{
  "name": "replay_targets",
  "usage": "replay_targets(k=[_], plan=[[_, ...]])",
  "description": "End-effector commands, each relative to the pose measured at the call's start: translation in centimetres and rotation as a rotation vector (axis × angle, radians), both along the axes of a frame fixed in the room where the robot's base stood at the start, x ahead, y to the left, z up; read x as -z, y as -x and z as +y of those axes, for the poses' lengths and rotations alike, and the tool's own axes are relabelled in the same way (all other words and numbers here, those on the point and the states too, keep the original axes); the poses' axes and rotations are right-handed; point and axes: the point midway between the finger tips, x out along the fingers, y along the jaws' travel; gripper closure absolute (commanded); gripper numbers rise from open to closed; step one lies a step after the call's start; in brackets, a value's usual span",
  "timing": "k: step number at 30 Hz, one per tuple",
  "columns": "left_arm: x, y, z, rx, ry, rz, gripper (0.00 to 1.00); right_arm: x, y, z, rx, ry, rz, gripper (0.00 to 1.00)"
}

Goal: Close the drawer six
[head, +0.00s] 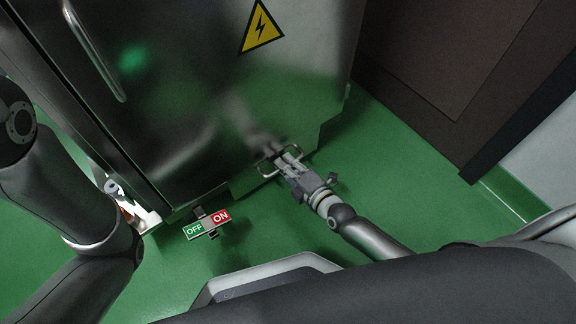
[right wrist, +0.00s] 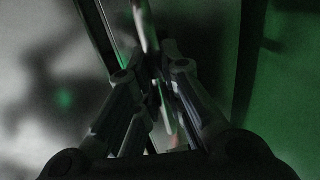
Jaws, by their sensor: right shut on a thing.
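A dark, shiny metal cabinet front (head: 190,110) fills the upper middle of the head view. A small bar handle (head: 267,174) sits at its lower edge. My right gripper (head: 286,156) reaches that handle from the lower right and is shut on it. In the right wrist view my gripper's fingers (right wrist: 155,80) close around a pale bar (right wrist: 146,25). I see no number on the front, and I cannot tell how far any drawer stands out.
A long vertical handle (head: 93,50) and a yellow warning sign (head: 261,27) are on the cabinet. Green floor (head: 385,150) is clear to the right, up to a brown panel (head: 440,50).

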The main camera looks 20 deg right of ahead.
Motion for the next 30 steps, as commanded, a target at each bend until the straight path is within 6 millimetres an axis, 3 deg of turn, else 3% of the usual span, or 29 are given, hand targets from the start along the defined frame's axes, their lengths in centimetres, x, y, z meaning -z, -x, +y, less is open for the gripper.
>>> replay_targets(k=[1, 6, 20, 30], plan=[[0.1, 0.0, 0.0, 0.000, 0.000, 0.000, 0.53, -0.1, -0.3, 0.0, 0.001, 0.000, -0.003, 0.89], [0.1, 0.0, 0.0, 0.000, 0.000, 0.001, 0.53, -0.1, -0.2, 0.0, 0.001, 0.000, -0.003, 0.68], [0.0, -0.2, 0.0, 0.000, 0.002, 0.006, 0.53, -0.2, 0.8, -0.3, 0.001, 0.000, -0.001, 0.68], [0.0, -0.1, 0.0, 0.000, 0.000, 0.002, 0.53, -1.3, 6.1, -2.3, 0.000, 0.002, -0.001, 0.68]])
